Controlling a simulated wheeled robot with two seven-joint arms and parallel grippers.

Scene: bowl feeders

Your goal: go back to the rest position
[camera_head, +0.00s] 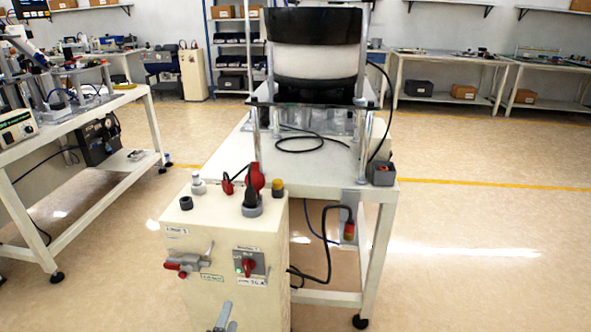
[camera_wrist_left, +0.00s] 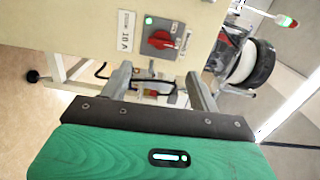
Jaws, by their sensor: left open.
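My left gripper (camera_head: 224,318) shows as grey fingers at the bottom edge of the head view, low in front of the beige control cabinet (camera_head: 215,222). In the left wrist view my left gripper (camera_wrist_left: 160,86) has its two grey fingers spread apart, with nothing between them. Cables and table legs show behind the gap. The cabinet front carries a red rotary switch (camera_head: 248,265) with a green light, and this switch also shows in the wrist view (camera_wrist_left: 163,40) beyond the fingers. My right gripper is not in view.
A red-and-grey lever handle (camera_head: 186,263) juts from the cabinet front. Knobs, including a red one (camera_head: 255,180), stand on its top. Behind is a white table (camera_head: 225,158) with a bowl feeder (camera_head: 315,55). A workbench (camera_head: 75,125) stands left. The floor at right is clear.

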